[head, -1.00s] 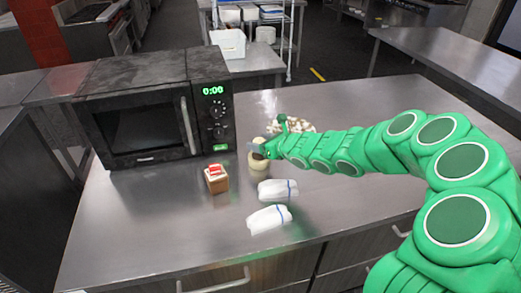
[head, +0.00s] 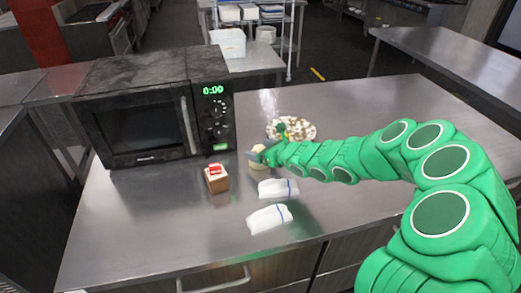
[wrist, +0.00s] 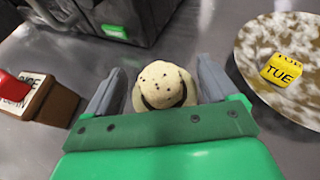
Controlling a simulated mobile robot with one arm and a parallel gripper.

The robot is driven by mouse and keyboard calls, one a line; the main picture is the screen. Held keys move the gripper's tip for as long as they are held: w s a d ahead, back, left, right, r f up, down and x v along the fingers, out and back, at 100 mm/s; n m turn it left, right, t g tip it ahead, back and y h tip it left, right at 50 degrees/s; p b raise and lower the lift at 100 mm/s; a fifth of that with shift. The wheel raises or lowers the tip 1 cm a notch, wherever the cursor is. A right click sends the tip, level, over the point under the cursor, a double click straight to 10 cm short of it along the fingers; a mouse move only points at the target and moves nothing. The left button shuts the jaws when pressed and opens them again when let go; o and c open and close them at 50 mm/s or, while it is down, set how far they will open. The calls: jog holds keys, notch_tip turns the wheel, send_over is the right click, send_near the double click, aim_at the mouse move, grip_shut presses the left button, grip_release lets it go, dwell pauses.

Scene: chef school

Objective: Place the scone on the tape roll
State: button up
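The scone (wrist: 163,77) is a pale, rounded piece with dark specks. In the wrist view it lies between my gripper's fingers and appears to rest on the tape roll (wrist: 166,105), a cream ring with a dark opening partly showing below it. In the head view the cream tape roll (head: 256,161) stands on the steel counter right of the microwave, and scone and roll are hard to tell apart. My gripper (wrist: 158,88) is open, with a finger on each side of the scone and gaps visible. It also shows in the head view (head: 260,153), at the scone.
A black microwave (head: 140,120) stands at left. A small brown box with a red top (head: 217,181) and two white blue-striped packets (head: 277,189) (head: 268,219) lie nearer the front. A speckled plate (wrist: 250,55) holds a yellow TUE cube (wrist: 281,70). The counter's right side is clear.

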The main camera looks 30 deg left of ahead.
jog(key=shift+r, duration=0.15)
jog(key=v, duration=1.2)
jog(key=shift+r, duration=0.1)
dwell(0.3)
